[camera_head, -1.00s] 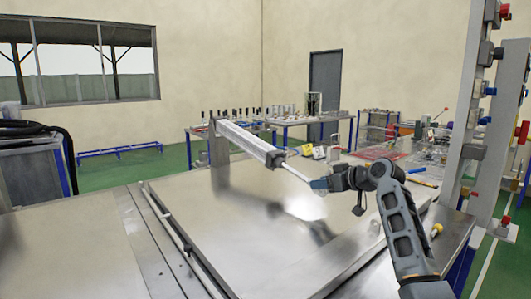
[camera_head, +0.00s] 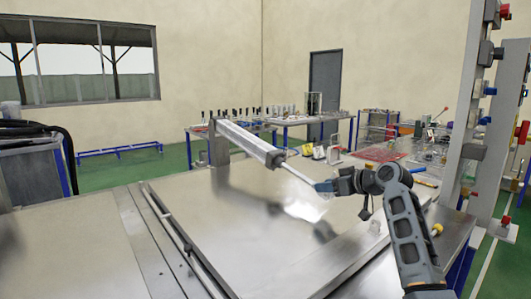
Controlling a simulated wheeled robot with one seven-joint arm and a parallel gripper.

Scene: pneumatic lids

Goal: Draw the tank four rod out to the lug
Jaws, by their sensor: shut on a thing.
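A long silver pneumatic cylinder (camera_head: 246,141) runs from an upright grey post (camera_head: 218,145) down toward the right, above a steel lid. Its thin bright rod (camera_head: 299,175) sticks out of the near end, sloping down to the right. My gripper (camera_head: 324,186) is at the outer end of the rod and is shut on it. The fingers cover the rod tip, so its end fitting is hidden. I cannot clearly make out the lug in this view.
The steel lid (camera_head: 235,215) lies flat beneath the cylinder, with a long bar (camera_head: 187,247) along its left side. A tall grey post with valves (camera_head: 475,130) stands at right. Cluttered benches (camera_head: 300,121) stand behind.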

